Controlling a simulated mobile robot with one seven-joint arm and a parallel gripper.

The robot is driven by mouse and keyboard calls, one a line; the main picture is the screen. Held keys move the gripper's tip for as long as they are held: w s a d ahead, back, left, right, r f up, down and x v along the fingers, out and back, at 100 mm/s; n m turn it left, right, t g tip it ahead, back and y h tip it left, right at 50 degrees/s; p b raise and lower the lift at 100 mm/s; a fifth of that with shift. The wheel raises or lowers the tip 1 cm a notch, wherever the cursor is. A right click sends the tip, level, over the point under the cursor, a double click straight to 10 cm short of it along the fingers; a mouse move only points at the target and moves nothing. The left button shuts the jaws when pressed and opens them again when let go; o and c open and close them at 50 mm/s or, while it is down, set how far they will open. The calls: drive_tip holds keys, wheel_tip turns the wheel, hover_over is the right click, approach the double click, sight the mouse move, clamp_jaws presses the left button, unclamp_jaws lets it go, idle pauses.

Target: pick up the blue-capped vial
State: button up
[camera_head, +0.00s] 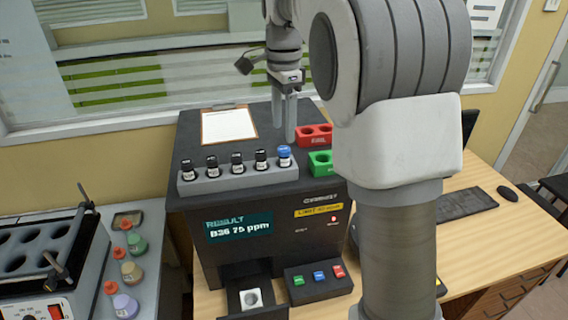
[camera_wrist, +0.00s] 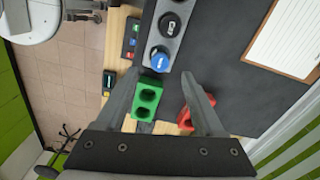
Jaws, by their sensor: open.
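The blue-capped vial (camera_head: 285,155) stands upright at the right end of a grey rack (camera_head: 240,178), beside several black-capped vials (camera_head: 237,162). The wrist view shows its blue cap (camera_wrist: 161,59) at the end of the row, ahead of and between the fingertips in the picture. My gripper (camera_head: 284,120) points down above the dark analyser top, above and behind the blue-capped vial in the head view. Its two fingers show spread apart in the wrist view (camera_wrist: 160,76), with nothing between them. The vial's lower part is hidden in the rack.
A red two-hole holder (camera_head: 314,134) and a green holder (camera_head: 321,162) sit right of the rack, close to the fingers. A clipboard (camera_head: 229,125) lies on the dark analyser (camera_head: 190,135). The analyser's screen reads RESULT. Colored bottles (camera_head: 134,272) stand at the left.

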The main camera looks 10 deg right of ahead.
sight(285, 148)
drive_tip(key=shift+f, duration=3.6)
drive_tip(key=shift+d, duration=0.1)
clamp_jaws()
